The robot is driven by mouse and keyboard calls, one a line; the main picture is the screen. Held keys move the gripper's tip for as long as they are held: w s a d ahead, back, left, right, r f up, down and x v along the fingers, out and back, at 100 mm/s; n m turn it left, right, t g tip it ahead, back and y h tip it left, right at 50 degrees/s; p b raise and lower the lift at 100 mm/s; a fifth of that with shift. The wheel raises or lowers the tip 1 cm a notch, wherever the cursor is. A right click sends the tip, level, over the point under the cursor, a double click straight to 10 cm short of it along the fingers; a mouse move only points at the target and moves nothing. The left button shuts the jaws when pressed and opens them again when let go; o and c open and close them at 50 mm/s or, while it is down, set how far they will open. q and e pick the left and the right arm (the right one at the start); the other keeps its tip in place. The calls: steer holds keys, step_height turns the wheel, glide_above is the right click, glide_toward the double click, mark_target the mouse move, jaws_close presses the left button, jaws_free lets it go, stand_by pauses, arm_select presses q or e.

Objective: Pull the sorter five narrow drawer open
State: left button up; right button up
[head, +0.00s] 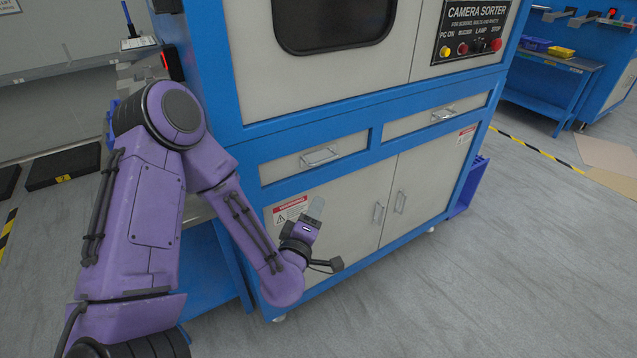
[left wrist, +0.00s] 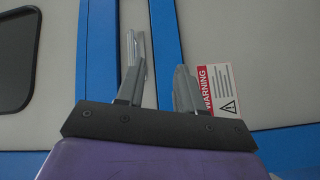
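The camera sorter (head: 330,95) is a blue-framed cabinet with pale panels. Two narrow drawers sit side by side below its window: a left drawer (head: 280,170) with a silver bar handle (head: 320,157), and a right drawer (head: 400,125) with a similar handle (head: 444,115). Both look closed. My left gripper (head: 317,207) is below the left drawer, in front of the lower left door and apart from the handle. In the left wrist view its two fingers (left wrist: 158,72) stand apart with nothing between them. My right gripper is not in view.
Two lower cabinet doors (head: 350,220) have vertical handles. A warning label (head: 290,208) is beside my left gripper and also shows in the left wrist view (left wrist: 222,90). Open grey floor (head: 480,280) lies in front and right. A blue workbench (head: 545,75) stands at the back right.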

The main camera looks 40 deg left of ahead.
arm_select(q)
steer(key=w+a+r+n+t+y+p, duration=0.1)
steer(key=w+a+r, duration=0.4)
steer(key=w, duration=0.5)
steer(key=shift+w+a+r+n+y+p, duration=0.2)
steer(key=shift+n+y+p, duration=0.25)
steer(key=shift+n, duration=0.45)
steer(key=shift+f, duration=0.1)
jaws_close()
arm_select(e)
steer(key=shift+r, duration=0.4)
